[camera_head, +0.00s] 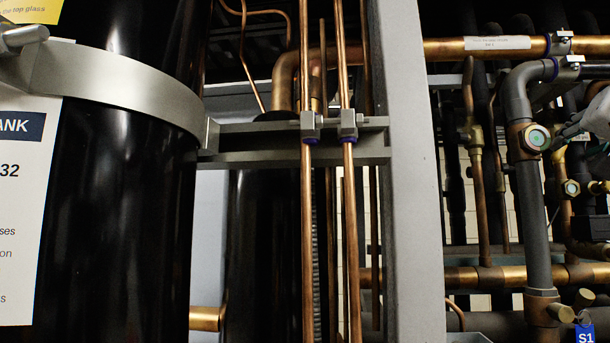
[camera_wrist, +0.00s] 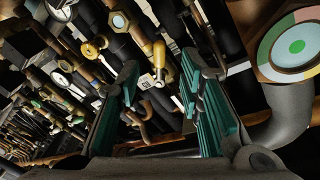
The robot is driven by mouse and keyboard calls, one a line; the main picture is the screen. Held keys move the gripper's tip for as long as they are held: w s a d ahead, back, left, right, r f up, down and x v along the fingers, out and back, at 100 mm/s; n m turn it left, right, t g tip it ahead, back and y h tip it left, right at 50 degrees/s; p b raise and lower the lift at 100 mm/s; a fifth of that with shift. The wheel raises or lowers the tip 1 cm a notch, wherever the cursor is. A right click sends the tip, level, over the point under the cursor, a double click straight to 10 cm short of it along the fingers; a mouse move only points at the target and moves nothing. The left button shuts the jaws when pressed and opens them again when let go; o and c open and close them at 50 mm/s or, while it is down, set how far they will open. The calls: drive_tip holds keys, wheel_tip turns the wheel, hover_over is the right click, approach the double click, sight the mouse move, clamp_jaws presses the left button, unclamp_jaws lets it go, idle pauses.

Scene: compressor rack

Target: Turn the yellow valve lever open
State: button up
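No yellow valve lever shows clearly in the head view. In the wrist view a small yellow fitting (camera_wrist: 95,47) sits among the pipes at the upper left; I cannot tell whether it is the lever. My gripper (camera_wrist: 168,100) has two teal ribbed fingers set wide apart with nothing held between them. Copper pipes and fittings lie beyond the gap. In the head view part of my gripper (camera_head: 570,129) shows at the right edge, close to the round sight glass (camera_head: 537,138); the rest is cut off by the frame.
The sight glass also looms at the upper right of the wrist view (camera_wrist: 295,47), beside the right finger. A grey upright post (camera_head: 415,180), copper pipes (camera_head: 348,230) and a black tank (camera_head: 120,190) fill the head view. A blue S1 tag (camera_head: 585,334) hangs at the lower right.

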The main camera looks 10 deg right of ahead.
sight(558, 155)
drive_tip(key=x, duration=0.9)
drive_tip(key=shift+w+d, duration=0.25)
clamp_jaws()
